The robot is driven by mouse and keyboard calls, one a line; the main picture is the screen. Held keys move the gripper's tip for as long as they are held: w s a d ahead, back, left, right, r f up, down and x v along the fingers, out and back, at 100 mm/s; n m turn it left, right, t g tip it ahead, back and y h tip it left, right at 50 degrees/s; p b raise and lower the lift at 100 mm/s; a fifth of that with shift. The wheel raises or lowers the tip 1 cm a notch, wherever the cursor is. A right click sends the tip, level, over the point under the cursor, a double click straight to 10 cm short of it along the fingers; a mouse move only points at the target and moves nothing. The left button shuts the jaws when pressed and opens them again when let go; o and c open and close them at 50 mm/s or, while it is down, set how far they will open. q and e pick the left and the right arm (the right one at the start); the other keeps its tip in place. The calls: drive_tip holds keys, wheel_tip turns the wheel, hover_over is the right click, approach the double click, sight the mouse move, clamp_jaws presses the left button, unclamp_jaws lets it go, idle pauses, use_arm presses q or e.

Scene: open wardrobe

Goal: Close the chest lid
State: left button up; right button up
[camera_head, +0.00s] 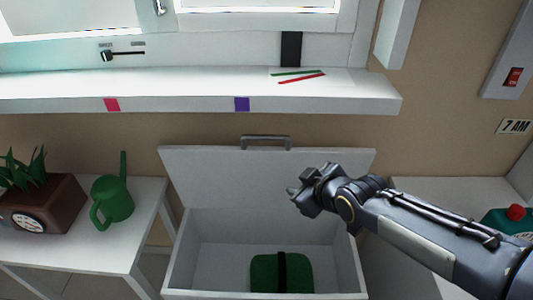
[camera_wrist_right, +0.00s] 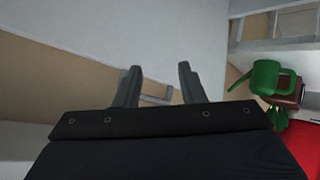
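The white chest (camera_head: 177,268) stands open below the shelf, with its lid (camera_head: 215,180) raised and leaning back. A grey handle (camera_head: 265,141) sits at the lid's top edge. A green bundle with a black strap (camera_head: 266,272) lies inside the chest. My right gripper (camera_head: 302,189) is in front of the lid's right half, above the chest opening. In the right wrist view its two fingers (camera_wrist_right: 157,84) are apart with nothing between them, and the handle (camera_wrist_right: 157,97) shows beyond them. I cannot tell whether the gripper touches the lid. My left gripper is not in view.
A white shelf (camera_head: 200,88) runs above the lid, with a green and a red stick on it. A side table (camera_head: 120,250) at left holds a green watering can (camera_head: 114,200) and a planter (camera_head: 45,205). A white surface at right carries a green container with red cap (camera_head: 515,213).

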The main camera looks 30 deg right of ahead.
sight(269, 139)
drive_tip(key=w+d+r+n+t+y, duration=0.15)
drive_tip(key=w+d+n+t, duration=0.3)
drive_tip(key=w+n, duration=0.5)
drive_tip(key=w+a+n+y, duration=0.1)
drive_tip(key=w+n, duration=0.1)
drive_tip(key=w+a+n+t+y, duration=0.1)
drive_tip(key=w+n, duration=0.1)
drive_tip(key=w+a+n+t+y, duration=0.1)
drive_tip(key=w+a+n, duration=0.1)
drive_tip(key=w+n, duration=0.1)
drive_tip(key=shift+r+y+b, duration=0.35)
drive_tip(key=shift+r+b, duration=0.05)
drive_tip(key=shift+s, duration=0.1)
clamp_jaws()
